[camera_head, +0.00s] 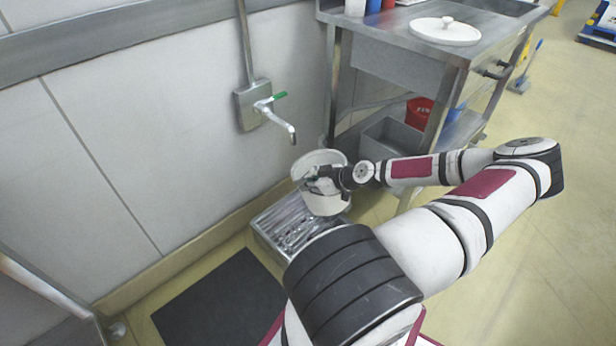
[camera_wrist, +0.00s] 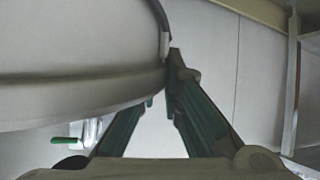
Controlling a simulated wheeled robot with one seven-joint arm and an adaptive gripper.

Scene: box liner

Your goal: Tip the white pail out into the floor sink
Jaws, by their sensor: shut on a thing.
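The white pail (camera_head: 326,201) is at the end of my arm, over the far part of the floor sink (camera_head: 275,238). It looks nearly upright or slightly tilted, with its mouth toward the top; its contents cannot be made out. My gripper (camera_head: 322,184) is at the pail's near upper side, shut on it. In the wrist view the pail (camera_wrist: 75,60) fills the upper left, and my gripper's fingers (camera_wrist: 165,90) meet at its rim or handle. The floor sink is a metal basin with a grate, partly hidden by my arm.
A wall tap with a green lever (camera_head: 277,108) is above and left of the pail. A steel table (camera_head: 385,45) bearing a round white lid (camera_head: 445,30) stands behind to the right. A red bucket (camera_head: 419,112) is under it. A dark mat (camera_head: 220,305) lies in front of the sink.

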